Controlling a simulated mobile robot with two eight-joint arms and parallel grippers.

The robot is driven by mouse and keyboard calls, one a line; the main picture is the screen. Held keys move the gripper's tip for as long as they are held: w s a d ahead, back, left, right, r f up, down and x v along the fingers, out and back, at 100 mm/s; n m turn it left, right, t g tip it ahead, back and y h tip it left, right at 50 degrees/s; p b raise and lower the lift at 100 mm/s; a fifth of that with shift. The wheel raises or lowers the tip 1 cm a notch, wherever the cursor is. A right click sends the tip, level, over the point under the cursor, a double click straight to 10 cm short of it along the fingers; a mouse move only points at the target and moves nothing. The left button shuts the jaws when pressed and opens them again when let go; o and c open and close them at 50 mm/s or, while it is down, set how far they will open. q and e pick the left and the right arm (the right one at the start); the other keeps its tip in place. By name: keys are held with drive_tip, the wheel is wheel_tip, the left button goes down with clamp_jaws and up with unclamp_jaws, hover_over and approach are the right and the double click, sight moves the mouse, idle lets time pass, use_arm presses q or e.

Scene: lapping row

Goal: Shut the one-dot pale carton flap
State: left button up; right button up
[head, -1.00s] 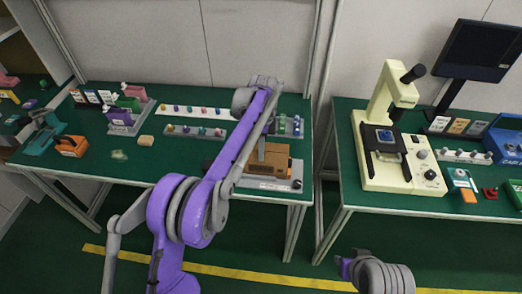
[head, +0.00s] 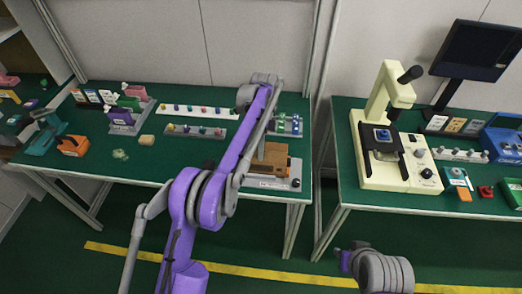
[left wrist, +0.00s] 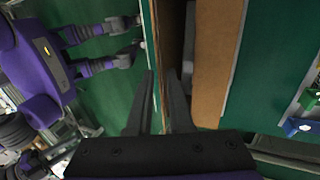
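A brown carton (head: 273,158) sits on a pale grey base (head: 285,183) at the right front of the left table; my left arm partly covers it. In the left wrist view the carton shows as a tan strip (left wrist: 217,75) beside a dark gap and a darker brown strip (left wrist: 167,30). I cannot tell which strip is the flap, and no single dot is readable. My left gripper (left wrist: 160,72) has a narrow gap between its fingers, nothing visibly held; its tips overlap the dark brown strip in view, contact unclear. My right gripper (head: 342,259) is low in front, apart from the tables.
Strips with several small coloured knobs (head: 197,112) lie behind the carton. An orange block (head: 73,146) and a teal tool (head: 43,140) stand at left. A cream microscope (head: 385,140) stands on the right table. The left table's front middle is mostly clear.

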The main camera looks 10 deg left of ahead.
use_arm(q)
drive_tip(key=shift+o, duration=0.8)
